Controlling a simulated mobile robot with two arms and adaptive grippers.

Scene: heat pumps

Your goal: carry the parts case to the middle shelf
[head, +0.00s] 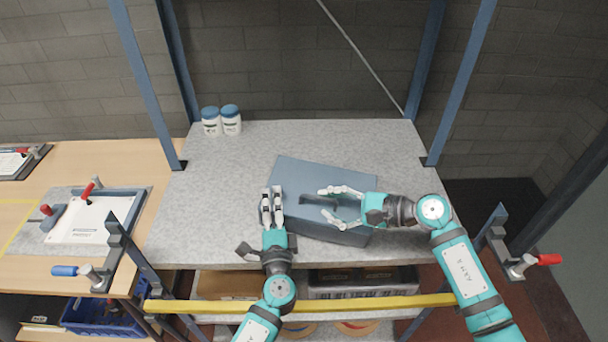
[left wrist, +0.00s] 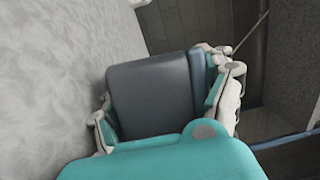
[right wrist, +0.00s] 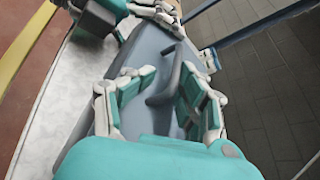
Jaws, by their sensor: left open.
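The parts case (head: 315,180) is a blue-grey box with a dark bar handle on top. It sits on the grey speckled shelf (head: 230,165) near the front edge. My left gripper (head: 272,200) is open at the case's left end; in the left wrist view the case (left wrist: 150,95) shows between its spread fingers. My right gripper (head: 335,207) is open over the case from the right. In the right wrist view the handle (right wrist: 167,85) lies between its parted fingers. I cannot tell whether any finger touches the case.
Two white jars with blue lids (head: 221,120) stand at the shelf's back left. Blue uprights (head: 150,85) flank the shelf. A yellow bar (head: 300,304) crosses in front of a lower level with a dark crate (head: 360,283). A wooden bench (head: 95,175) stands left. The shelf's back right is clear.

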